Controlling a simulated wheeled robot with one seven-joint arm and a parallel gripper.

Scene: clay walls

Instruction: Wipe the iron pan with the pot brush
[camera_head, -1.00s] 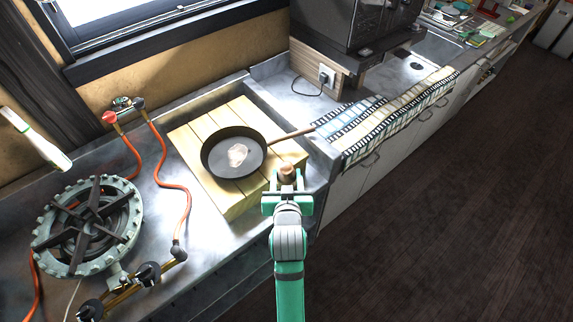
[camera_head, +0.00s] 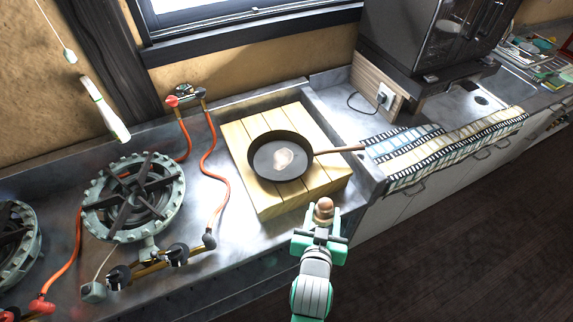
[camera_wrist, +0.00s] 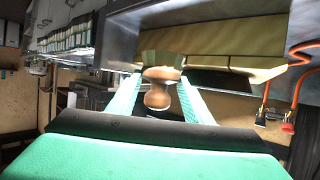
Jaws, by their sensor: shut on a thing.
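The iron pan (camera_head: 262,165) is dark and round with a long wooden handle (camera_head: 338,150) pointing right. It sits on a slatted wooden board (camera_head: 247,187), with a pale, irregular patch (camera_head: 283,158) on its inside bottom. My gripper (camera_head: 321,230) is shut on the pot brush (camera_head: 324,207), a small brown wooden knob shape, in front of the board's right front corner and apart from the pan. In the wrist view the brush (camera_wrist: 158,97) is between the green fingers; its bristles cannot be made out.
A gas burner (camera_head: 132,196) with orange hoses (camera_head: 216,170) stands left of the board. A patterned cloth (camera_head: 440,150) lies on the counter to the right, near the pan's handle tip. A dark appliance (camera_head: 430,40) stands at the back right.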

